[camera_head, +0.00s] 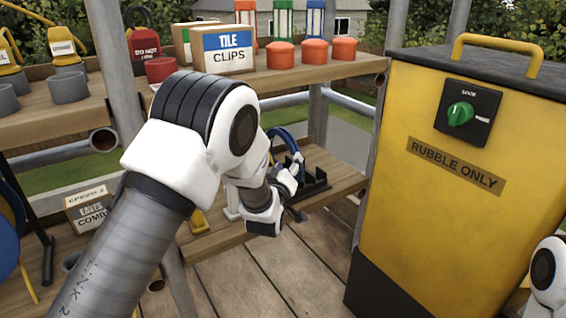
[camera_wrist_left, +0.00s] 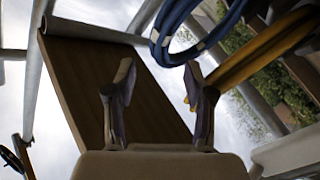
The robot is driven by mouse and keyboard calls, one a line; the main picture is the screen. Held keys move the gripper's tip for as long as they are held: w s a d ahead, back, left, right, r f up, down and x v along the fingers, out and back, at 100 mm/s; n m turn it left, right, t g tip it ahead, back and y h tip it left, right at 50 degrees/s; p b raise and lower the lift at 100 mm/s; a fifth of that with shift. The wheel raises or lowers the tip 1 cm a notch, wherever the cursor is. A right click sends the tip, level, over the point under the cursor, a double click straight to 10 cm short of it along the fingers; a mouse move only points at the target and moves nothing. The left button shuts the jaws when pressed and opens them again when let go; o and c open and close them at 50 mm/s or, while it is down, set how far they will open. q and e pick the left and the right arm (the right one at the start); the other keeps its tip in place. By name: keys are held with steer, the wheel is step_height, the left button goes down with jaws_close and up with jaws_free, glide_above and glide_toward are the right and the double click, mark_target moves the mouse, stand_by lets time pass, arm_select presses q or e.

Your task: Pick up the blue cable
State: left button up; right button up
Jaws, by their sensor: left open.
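The blue cable (camera_head: 290,135) is a coil standing at the lower wooden shelf, partly hidden behind my left arm. In the left wrist view the blue cable (camera_wrist_left: 214,37) shows as looped strands with a pale tie, at the top and right of centre. My left gripper (camera_head: 292,174) is just in front of and below the cable in the head view. In the wrist view its two fingers (camera_wrist_left: 160,92) stand apart with nothing between them, and the coil lies beyond the fingertips. Whether they touch it cannot be told. My right gripper is out of view.
A black holder (camera_head: 316,184) stands on the lower shelf (camera_head: 342,178) beside the gripper. A yellow rubble bin (camera_head: 440,215) is close on the right. The upper shelf (camera_head: 330,72) carries a tile clips box (camera_head: 224,52) and red pots. Wooden planks form the floor.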

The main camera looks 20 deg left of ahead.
mark_target(293, 152)
arm_select(q)
steer(key=w, duration=0.4)
steer(key=w+b, duration=0.1)
steer(key=w, duration=0.1)
steer(key=shift+w+a, duration=0.3)
steer(key=shift+a, duration=0.05)
jaws_close()
